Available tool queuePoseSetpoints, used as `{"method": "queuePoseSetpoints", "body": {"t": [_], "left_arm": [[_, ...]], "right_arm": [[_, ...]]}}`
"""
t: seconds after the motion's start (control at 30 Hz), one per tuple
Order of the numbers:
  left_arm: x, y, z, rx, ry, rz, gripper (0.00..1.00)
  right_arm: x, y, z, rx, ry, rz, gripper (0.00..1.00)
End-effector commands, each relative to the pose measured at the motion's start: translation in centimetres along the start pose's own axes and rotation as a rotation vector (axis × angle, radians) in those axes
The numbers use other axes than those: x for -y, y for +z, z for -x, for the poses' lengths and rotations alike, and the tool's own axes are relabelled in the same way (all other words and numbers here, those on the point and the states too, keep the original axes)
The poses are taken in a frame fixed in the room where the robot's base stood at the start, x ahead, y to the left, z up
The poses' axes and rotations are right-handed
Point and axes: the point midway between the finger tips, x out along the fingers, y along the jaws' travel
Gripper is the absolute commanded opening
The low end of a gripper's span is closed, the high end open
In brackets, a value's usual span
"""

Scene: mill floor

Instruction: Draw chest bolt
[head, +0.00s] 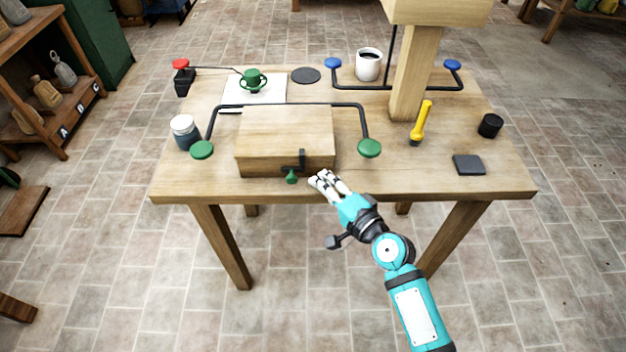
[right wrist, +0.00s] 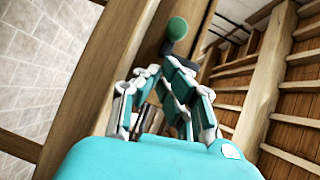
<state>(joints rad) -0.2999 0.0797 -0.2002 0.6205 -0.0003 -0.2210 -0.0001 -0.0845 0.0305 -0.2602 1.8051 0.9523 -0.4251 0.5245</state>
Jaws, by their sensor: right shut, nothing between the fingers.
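A closed wooden chest (head: 287,140) sits near the front edge of the table. A dark bolt (head: 294,168) is on its front face, with a small green knob (head: 291,178) at its lower end. My right gripper (head: 322,180) is shut and empty, just right of the knob and in front of the chest's lower right corner. A gap shows between the fingers and the knob. In the right wrist view a green knob (right wrist: 177,28) on a dark stem is beyond the fingertips of the right gripper (right wrist: 160,75). My left gripper is not in view.
A black bar with green pads (head: 202,150) arches around the chest. A wooden post (head: 414,70) stands behind it on the right. A yellow-handled tool (head: 421,122), a dark square pad (head: 468,164) and a black cup (head: 490,125) lie right. A jar (head: 185,132) stands left.

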Motion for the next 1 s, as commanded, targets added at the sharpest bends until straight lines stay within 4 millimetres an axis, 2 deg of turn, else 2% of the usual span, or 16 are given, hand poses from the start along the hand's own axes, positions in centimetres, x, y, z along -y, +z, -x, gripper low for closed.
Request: {"method": "queuePoseSetpoints", "body": {"t": [0.2,0.67,0.9,1.0], "left_arm": [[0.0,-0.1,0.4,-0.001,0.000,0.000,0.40],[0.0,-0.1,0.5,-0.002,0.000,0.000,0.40],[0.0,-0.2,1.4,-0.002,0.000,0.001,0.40],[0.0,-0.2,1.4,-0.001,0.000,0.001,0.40]], "right_arm": [[0.0,1.5,-1.4,-0.001,0.001,-0.001,0.00],[0.1,1.9,-1.8,-0.001,0.001,0.000,0.00],[0.7,4.7,-3.8,0.001,0.000,-0.002,0.00],[0.6,5.1,-4.0,-0.001,0.000,0.001,0.00]]}}
